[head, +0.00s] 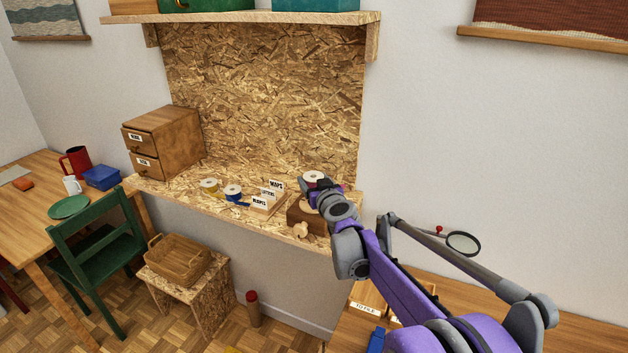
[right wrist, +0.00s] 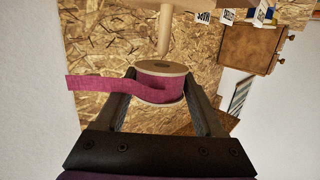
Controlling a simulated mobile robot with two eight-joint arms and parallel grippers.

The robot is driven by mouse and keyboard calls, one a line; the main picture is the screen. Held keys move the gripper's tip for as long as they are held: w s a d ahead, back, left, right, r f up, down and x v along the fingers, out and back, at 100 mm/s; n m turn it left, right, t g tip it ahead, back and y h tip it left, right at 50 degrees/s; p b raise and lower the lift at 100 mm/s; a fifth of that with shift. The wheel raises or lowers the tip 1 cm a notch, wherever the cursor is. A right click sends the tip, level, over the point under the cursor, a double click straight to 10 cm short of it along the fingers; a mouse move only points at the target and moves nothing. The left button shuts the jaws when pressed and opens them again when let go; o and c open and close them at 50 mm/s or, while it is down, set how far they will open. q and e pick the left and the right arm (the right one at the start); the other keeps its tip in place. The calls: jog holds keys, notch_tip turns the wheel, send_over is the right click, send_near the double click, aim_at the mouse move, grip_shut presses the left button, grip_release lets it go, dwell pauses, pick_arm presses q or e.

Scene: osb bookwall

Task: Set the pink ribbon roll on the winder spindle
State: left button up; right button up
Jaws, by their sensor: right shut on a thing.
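The pink ribbon roll (right wrist: 158,82), magenta ribbon between pale round flanges, sits between the fingers of my right gripper (right wrist: 165,98). A loose ribbon tail sticks out to the left in the right wrist view. In the head view the roll (head: 313,176) shows mainly as a pale disc above the winder (head: 305,215), a dark wooden block with a pale knob in front. A pale wooden peg (right wrist: 165,30), which looks like the winder spindle, points toward the roll in the right wrist view. They look apart, but depth is unclear. My left gripper is out of view.
On the OSB desk (head: 165,187) stand a yellow roll (head: 209,185), a blue roll (head: 233,191), a labelled card holder (head: 267,201) and a drawer box (head: 163,142). The OSB back wall (head: 265,90) rises behind. A magnifier (head: 463,243) stands right of my arm.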

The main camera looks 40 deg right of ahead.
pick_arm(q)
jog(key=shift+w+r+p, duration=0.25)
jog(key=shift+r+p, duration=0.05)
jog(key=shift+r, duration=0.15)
pick_arm(e)
jog(key=shift+f, duration=2.4)
dwell(0.7)
jog(key=shift+s, duration=0.1)
jog(key=o, duration=1.4)
jog(key=shift+c, duration=0.2)
jog(key=shift+r+p, duration=0.85)
jog(key=shift+r, duration=3.65)
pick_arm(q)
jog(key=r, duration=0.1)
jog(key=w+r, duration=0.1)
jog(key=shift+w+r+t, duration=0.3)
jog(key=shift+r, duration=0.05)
